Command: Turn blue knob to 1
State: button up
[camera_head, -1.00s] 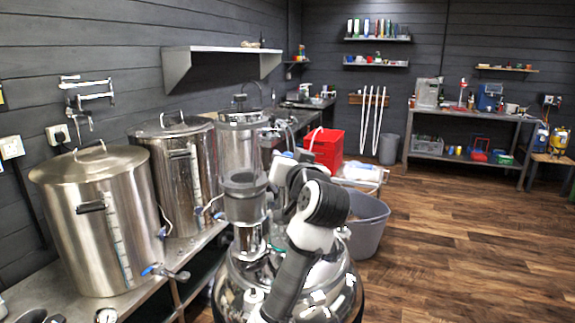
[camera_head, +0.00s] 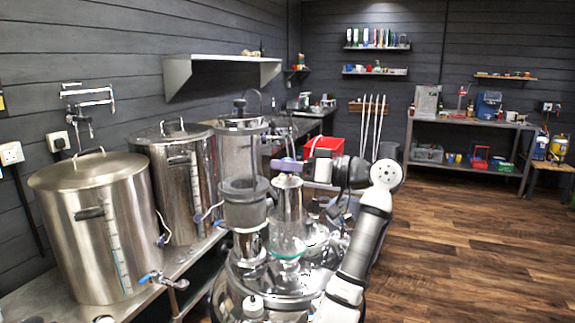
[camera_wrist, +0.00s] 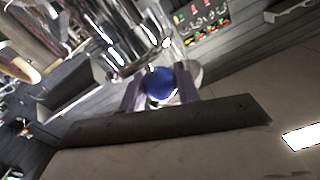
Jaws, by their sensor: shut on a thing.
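The blue knob (camera_wrist: 159,83) shows in the wrist view as a rounded blue shape between the two pale fingers of my gripper (camera_wrist: 160,92). The fingers are shut on it from both sides. The knob's markings and pointer cannot be made out. In the head view my gripper (camera_head: 284,164) reaches left from the wrist, with pale lavender fingers above a shiny metal cylinder (camera_head: 287,202). The knob itself cannot be told apart from the fingers there.
A clear-walled column (camera_head: 241,155) stands just left of my gripper. Two steel kettles, the front one (camera_head: 95,235) and the rear one (camera_head: 185,185), stand on a bench at left. A red bin (camera_head: 325,146) is behind my arm. The wooden floor (camera_head: 460,240) at right is clear.

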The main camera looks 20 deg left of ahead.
jog(key=shift+n+g+h+p, duration=0.25)
jog(key=shift+n+g+p, duration=0.2)
jog(key=shift+n+g, duration=0.8)
jog(key=shift+n+g+h+p, duration=0.35)
jog(key=shift+n+g, duration=0.3)
jog(key=shift+g, duration=1.2)
jog(key=o, duration=0.9)
jog(key=shift+a, duration=0.1)
jog(key=shift+o, duration=0.2)
jog(key=b+v, duration=0.3)
jog(key=v, duration=1.1)
jog(key=shift+f, duration=0.15)
